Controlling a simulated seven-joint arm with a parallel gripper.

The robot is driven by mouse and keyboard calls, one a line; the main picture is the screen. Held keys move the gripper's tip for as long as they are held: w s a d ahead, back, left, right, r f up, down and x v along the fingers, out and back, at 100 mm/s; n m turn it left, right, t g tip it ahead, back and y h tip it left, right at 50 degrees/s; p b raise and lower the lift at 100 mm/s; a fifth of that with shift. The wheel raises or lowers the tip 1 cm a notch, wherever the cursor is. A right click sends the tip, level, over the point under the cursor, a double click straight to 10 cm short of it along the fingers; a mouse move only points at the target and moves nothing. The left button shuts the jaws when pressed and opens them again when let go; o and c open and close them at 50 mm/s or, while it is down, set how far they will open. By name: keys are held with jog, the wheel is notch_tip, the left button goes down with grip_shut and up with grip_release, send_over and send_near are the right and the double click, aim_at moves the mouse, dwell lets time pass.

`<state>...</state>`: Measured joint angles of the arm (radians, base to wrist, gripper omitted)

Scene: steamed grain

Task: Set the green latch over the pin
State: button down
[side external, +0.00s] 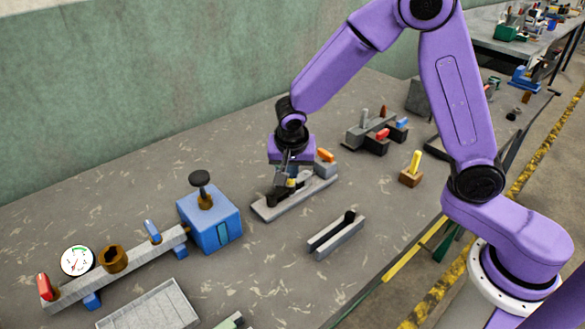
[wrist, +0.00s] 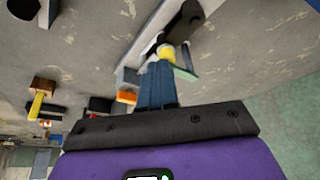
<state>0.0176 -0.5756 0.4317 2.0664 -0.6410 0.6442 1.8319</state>
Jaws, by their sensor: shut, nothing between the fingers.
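My gripper (side external: 285,180) is shut and empty, pointing down over a grey fixture (side external: 262,212) in the side view. In the wrist view my gripper's blue-grey fingers (wrist: 160,66) reach up toward the same fixture. A thin green strip, apparently the green latch (wrist: 186,73), lies right beside the fingertips; I cannot tell whether they touch. A small yellow piece (wrist: 167,52) is at the fingertips. A dark upright part (wrist: 186,20) stands on the fixture beyond them. I cannot make out the pin for certain. The latch is hard to see in the side view.
An orange block (side external: 325,155) is at the fixture's far end. A blue box with a dark knob (side external: 208,222) and a gauge rail (side external: 130,272) stand left. A grey channel (side external: 336,238) lies in front. A yellow-handled wooden block (side external: 411,177) and a dark rack (side external: 376,135) stand right.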

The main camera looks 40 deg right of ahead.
jog(key=shift+w+a, duration=0.1)
jog(key=shift+a, duration=0.05)
jog(key=s+a+r, duration=0.5)
jog(key=a+r, duration=0.1)
jog(key=r, duration=0.3)
jog(key=s+d+n+g+y, duration=0.1)
jog(key=s+d+n, duration=0.5)
jog(key=s+n, duration=0.4)
jog(key=s+d+n+g+y, duration=0.2)
jog(key=s+d+n, duration=0.5)
jog(key=s+n, duration=0.4)
jog(key=s, duration=0.4)
jog(key=shift+s+f, duration=0.2)
jog(key=shift+f, duration=0.2)
